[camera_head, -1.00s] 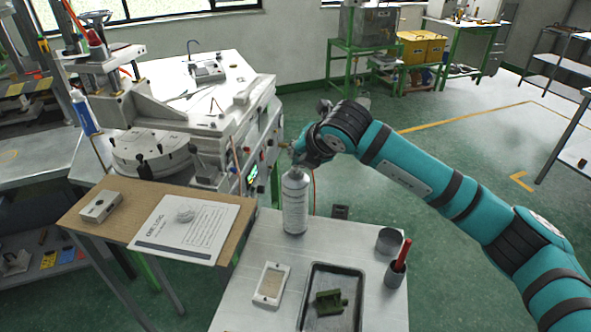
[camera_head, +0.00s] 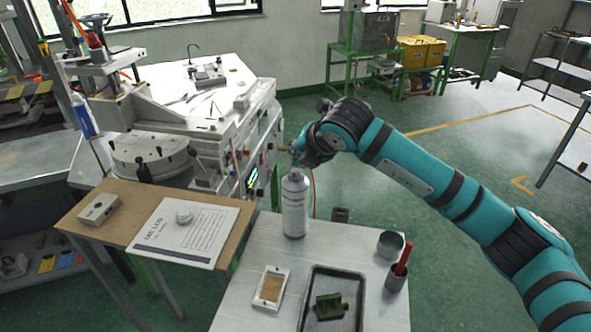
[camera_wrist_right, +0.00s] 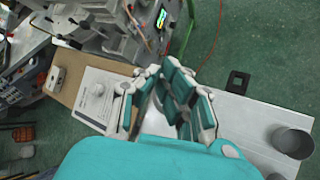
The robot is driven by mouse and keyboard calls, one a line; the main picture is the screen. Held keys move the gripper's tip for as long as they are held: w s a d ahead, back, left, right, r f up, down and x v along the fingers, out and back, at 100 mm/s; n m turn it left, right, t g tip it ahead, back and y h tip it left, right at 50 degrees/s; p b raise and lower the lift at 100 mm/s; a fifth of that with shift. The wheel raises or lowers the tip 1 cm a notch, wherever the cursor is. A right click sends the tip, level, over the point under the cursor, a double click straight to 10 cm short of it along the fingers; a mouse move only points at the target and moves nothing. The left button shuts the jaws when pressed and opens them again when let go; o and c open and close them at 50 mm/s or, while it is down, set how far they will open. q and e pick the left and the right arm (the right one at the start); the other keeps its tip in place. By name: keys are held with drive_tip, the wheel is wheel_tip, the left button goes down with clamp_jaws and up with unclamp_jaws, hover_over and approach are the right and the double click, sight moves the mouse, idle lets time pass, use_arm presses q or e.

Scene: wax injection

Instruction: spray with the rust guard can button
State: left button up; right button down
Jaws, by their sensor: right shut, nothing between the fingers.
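The white rust guard can (camera_head: 295,207) stands upright at the back left of the small metal table in the head view. My right gripper (camera_head: 298,165) is just above the can's top, with its fingers pointing down at it. Its fingers are shut with nothing between them. The button is hidden behind the fingers, and I cannot tell whether they touch it. In the right wrist view, the fingertips of my right gripper (camera_wrist_right: 163,72) are close together, and part of the can (camera_wrist_right: 157,122) shows behind them. My left gripper is not in view.
On the metal table (camera_head: 248,255) are a dark tray (camera_head: 345,274) with a green part (camera_head: 329,306), a small framed block (camera_head: 270,288), a grey cup (camera_head: 390,243) and a holder with a red-handled tool (camera_head: 401,262). A wooden board with a sheet (camera_head: 187,232) lies to the left.

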sight(298, 169)
drive_tip(key=shift+r, duration=0.15)
wheel_tip(298, 169, up, 6)
drive_tip(key=shift+f+p, duration=0.1)
drive_tip(key=shift+p, duration=0.25)
idle(0.4)
idle(0.5)
